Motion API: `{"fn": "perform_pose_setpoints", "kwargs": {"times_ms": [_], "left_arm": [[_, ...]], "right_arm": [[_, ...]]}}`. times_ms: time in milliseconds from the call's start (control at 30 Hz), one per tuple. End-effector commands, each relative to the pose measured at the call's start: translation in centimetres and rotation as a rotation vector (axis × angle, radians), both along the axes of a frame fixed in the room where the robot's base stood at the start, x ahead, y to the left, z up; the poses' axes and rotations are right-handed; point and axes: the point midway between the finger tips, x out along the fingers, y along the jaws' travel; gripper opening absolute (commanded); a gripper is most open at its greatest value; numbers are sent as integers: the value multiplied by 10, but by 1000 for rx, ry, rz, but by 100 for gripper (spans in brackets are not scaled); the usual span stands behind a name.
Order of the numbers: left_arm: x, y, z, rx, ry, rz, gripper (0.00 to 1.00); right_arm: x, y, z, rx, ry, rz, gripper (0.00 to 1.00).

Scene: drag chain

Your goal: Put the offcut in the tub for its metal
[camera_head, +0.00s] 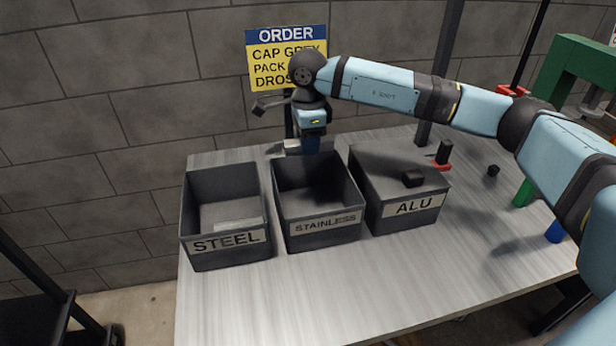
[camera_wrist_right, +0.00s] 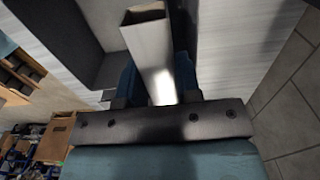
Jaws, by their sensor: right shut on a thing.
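My right gripper (camera_head: 309,148) is shut on the offcut (camera_head: 291,146), a pale square metal tube, at the back rim of the stainless tub. The wrist view shows the hollow offcut (camera_wrist_right: 150,50) between my blue fingers, its open end pointing away from the palm. The steel tub (camera_head: 226,258) is open at the left, with a pale flat piece (camera_head: 236,225) inside. The stainless tub (camera_head: 325,240) is open in the middle, its inside dark. The alu tub (camera_head: 405,222) looks covered by a dark lid with a block-like handle (camera_head: 413,178). My left gripper is out of view.
A yellow and blue order sign (camera_head: 270,65) stands behind the tubs, partly hidden by my right arm. A red and black fixture (camera_head: 442,158), a small black block (camera_head: 493,170) and a green frame (camera_head: 555,75) stand to the right. The front of the table (camera_head: 300,300) is clear.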

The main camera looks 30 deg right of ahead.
Motion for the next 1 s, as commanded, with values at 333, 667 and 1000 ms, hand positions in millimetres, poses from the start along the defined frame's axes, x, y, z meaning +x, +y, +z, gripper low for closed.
{"fn": "perform_pose_setpoints", "kwargs": {"times_ms": [333,667,1000], "left_arm": [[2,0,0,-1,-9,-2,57],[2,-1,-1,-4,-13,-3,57],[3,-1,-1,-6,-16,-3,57]], "right_arm": [[0,0,-50,0,-1,0,5],[0,0,-91,0,0,1,5],[0,0,-95,0,-1,1,5]]}}
